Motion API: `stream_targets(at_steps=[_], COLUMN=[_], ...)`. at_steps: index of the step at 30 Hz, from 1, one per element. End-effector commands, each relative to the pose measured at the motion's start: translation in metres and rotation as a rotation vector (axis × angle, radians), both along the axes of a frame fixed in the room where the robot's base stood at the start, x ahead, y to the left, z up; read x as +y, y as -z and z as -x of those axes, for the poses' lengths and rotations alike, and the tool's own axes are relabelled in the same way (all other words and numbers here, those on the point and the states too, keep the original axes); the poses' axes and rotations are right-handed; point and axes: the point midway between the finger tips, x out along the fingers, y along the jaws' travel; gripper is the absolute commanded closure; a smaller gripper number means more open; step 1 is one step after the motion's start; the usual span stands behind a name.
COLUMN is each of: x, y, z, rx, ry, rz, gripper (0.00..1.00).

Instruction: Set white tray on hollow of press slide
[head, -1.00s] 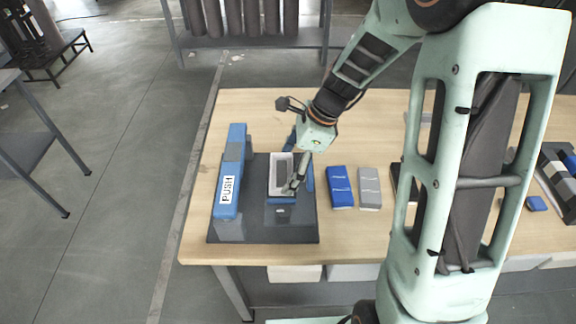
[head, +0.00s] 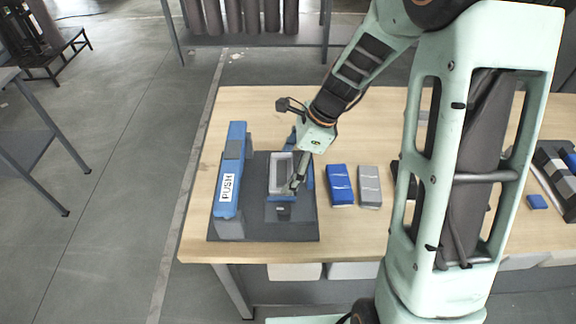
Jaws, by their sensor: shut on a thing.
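The white tray (head: 281,156) is a small pale rectangular tray with a grey inside. It is over the blue press slide (head: 277,195) on the dark base plate (head: 265,234) of the press. My gripper (head: 297,182) is at the tray's right side, shut on the tray's edge. The tray looks level. I cannot tell whether it touches the slide's hollow, which is hidden under it. The press has a blue bar marked PUSH (head: 228,188) on its left.
A blue block (head: 341,186) and a grey block (head: 369,187) lie right of the press. A small blue piece (head: 537,202) and a dark rack (head: 557,170) are at the far right. Bare wooden tabletop (head: 345,228) shows in front of the blocks.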

Motion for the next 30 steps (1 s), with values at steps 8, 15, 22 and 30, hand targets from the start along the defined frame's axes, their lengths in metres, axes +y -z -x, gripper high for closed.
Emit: stream_targets(at_steps=[8, 15, 22, 30], x=[0.000, 0.000, 0.000, 0.000], y=[0.000, 0.000, 0.000, -0.015], z=[0.000, 0.000, 0.000, 0.000], rx=[-0.001, -0.001, 0.000, -0.001], ry=[0.000, 0.000, 0.000, 0.000], rz=[0.000, 0.000, 0.000, 0.000], gripper=[0.06, 0.00, 0.00, 0.00])
